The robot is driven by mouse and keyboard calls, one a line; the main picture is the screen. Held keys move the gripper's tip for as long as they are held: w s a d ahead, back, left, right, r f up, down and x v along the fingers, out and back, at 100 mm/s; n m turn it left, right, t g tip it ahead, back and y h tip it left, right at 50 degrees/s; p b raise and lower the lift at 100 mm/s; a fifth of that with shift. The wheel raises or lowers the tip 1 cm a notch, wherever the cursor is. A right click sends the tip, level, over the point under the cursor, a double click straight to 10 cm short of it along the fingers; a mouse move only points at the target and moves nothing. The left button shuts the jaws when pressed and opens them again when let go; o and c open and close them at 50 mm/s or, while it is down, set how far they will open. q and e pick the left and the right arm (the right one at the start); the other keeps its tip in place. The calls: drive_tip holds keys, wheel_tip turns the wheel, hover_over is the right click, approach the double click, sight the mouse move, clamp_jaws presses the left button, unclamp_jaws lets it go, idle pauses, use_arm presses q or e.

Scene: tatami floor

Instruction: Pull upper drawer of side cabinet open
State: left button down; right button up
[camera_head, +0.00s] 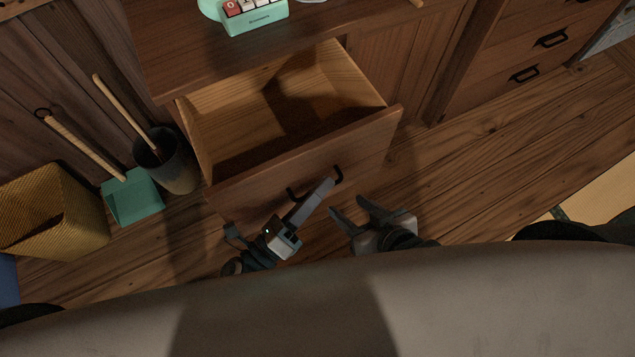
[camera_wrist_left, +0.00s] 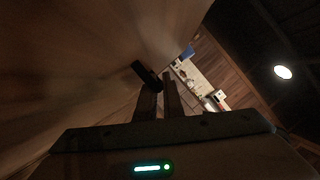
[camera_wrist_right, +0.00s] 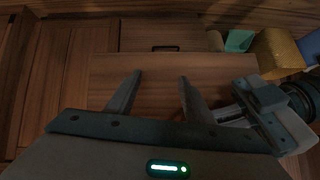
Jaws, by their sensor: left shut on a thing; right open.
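The upper drawer (camera_head: 300,160) of the brown wooden side cabinet (camera_head: 200,45) stands well out from the body, and its inside looks empty. Its dark handle (camera_head: 338,175) is on the front panel. My left gripper (camera_head: 328,185) is shut on this handle; in the left wrist view its fingers (camera_wrist_left: 160,103) meet the dark handle (camera_wrist_left: 146,75) beside the drawer front. My right gripper (camera_head: 355,207) is open and empty, right of the left one and apart from the drawer. In the right wrist view its fingers (camera_wrist_right: 155,92) are spread before the drawer front (camera_wrist_right: 225,75).
A mint register-like object (camera_head: 255,15) sits on the cabinet top. Left of the drawer stand a dark bucket (camera_head: 168,165), a teal dustpan (camera_head: 132,200) and a woven yellow basket (camera_head: 55,215). Another drawer unit (camera_head: 530,50) is at upper right. Wooden floor to the right is clear.

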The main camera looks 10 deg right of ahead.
use_arm(q)
drive_tip(key=c, duration=2.2)
unclamp_jaws()
drive_tip(key=shift+a+f, duration=0.1)
drive_tip(key=shift+s+a+f, duration=0.15)
drive_tip(key=shift+s+a, duration=0.2)
drive_tip(key=shift+a, duration=0.05)
drive_tip(key=b+v, duration=0.1)
drive_tip(key=v, duration=1.5)
drive_tip(key=shift+a, duration=0.15)
use_arm(e)
drive_tip(key=w+r+t, duration=0.1)
drive_tip(key=w+a+r+t, duration=0.1)
drive_tip(key=r, duration=0.1)
drive_tip(key=w+a+r+t+y, duration=0.1)
drive_tip(key=shift+w+r, duration=0.1)
drive_tip(key=shift+r, duration=0.05)
